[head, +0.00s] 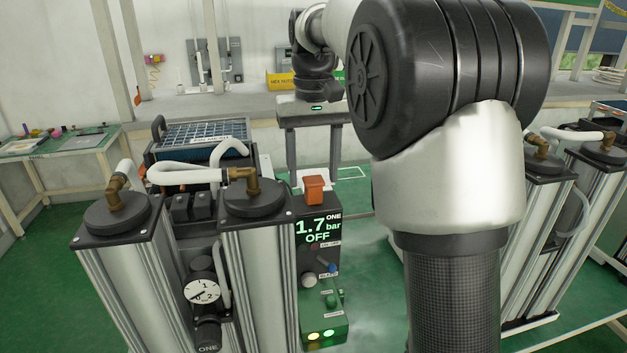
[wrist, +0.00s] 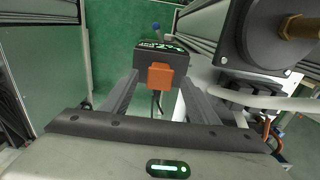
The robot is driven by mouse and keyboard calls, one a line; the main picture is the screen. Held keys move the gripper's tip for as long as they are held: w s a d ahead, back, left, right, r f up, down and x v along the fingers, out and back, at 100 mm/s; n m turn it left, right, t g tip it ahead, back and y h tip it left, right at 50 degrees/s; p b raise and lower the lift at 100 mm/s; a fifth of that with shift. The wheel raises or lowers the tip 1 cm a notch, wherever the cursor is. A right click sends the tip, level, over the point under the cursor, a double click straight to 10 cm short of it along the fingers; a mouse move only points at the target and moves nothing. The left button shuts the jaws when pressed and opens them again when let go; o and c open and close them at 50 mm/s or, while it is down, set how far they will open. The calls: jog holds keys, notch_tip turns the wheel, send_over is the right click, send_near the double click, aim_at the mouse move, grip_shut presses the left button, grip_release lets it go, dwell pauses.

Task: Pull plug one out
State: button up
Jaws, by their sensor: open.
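Plug one is an orange block (head: 315,189) on top of the dark control box (head: 318,262) marked ONE, whose display reads 1.7 bar OFF. In the wrist view the orange plug (wrist: 160,76) sits in the gap between the fingertips, with the box's display (wrist: 158,45) behind it. My gripper (head: 328,180) is open and points down behind the plug in the head view. My gripper's two grey fingers (wrist: 160,84) are apart on either side of the plug. Neither finger visibly touches it. I cannot tell the exact depth between them.
Metal columns with dark caps (head: 118,215) and white hoses (head: 190,170) stand left of the box, with a gauge (head: 202,291). More columns (head: 545,210) stand at the right. In the wrist view a dark column cap (wrist: 265,40) is close to the right finger.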

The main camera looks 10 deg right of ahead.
aim_at(314, 190)
jog(key=shift+f, duration=1.3)
jog(key=shift+c, duration=0.2)
